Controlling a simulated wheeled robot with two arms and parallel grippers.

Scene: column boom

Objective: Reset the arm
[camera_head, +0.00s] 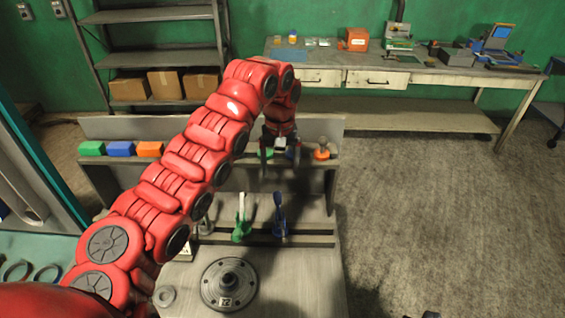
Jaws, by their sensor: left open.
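My red left arm (190,165) comes in from the lower left, arches up and bends down over the workbench. Its left gripper (280,158) hangs at the end, pointing down, with the fingers apart and nothing visible between them. It is in front of the bench's raised shelf (210,165), over or near a green piece and a blue piece that it partly hides. I cannot tell whether it touches them. My right gripper is not in view.
Green (92,148), blue (121,149) and orange (149,149) blocks sit on the shelf's left; an orange-based piece (321,152) is right of the gripper. Below stand green (241,228) and blue (280,218) tools. A dark round flange (229,284) lies in front. Floor at right is clear.

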